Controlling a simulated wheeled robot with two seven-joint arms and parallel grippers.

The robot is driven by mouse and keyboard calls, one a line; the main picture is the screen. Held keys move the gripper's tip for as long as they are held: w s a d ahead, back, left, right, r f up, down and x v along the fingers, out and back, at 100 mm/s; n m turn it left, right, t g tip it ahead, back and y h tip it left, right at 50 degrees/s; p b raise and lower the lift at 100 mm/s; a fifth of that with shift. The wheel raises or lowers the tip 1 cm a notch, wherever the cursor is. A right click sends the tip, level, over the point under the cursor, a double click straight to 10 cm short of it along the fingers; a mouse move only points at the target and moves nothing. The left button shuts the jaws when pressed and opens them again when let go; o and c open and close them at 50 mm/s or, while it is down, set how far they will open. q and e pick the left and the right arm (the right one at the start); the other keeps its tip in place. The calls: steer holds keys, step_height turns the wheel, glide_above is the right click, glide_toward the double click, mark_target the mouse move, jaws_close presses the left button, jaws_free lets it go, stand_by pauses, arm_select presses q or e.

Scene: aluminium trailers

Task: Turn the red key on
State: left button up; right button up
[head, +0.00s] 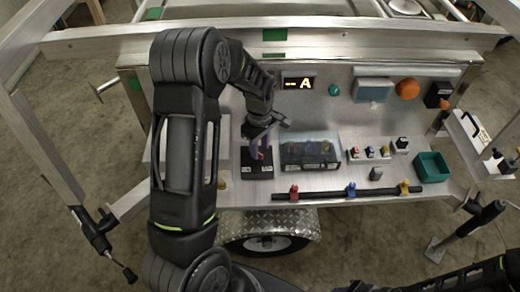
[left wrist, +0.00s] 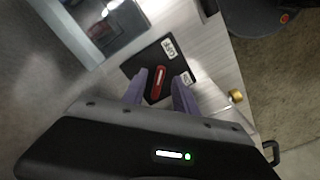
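The red key (left wrist: 160,80) sits on a black switch plate (left wrist: 140,64), upright between two white labels; one reads OFF (left wrist: 169,48), the other (left wrist: 186,78) is hard to read. In the head view the plate (head: 257,172) lies on the bench, with the key partly hidden by my gripper. My left gripper (left wrist: 162,88) has its two purple fingers apart, one on each side of the key, with gaps visible. It also shows in the head view (head: 262,142), above the plate. My right gripper is not in view.
A clear-lidded box (head: 310,152) stands right of the plate. Further right are small coloured switches (head: 370,153) and a green bin (head: 432,166). A black bar (head: 330,194) with coloured valves runs along the front. A display (head: 299,84) reads "-- A".

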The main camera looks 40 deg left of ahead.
arm_select(q)
steer(key=shift+f, duration=1.1)
steer(key=shift+c, duration=0.2)
jaws_close()
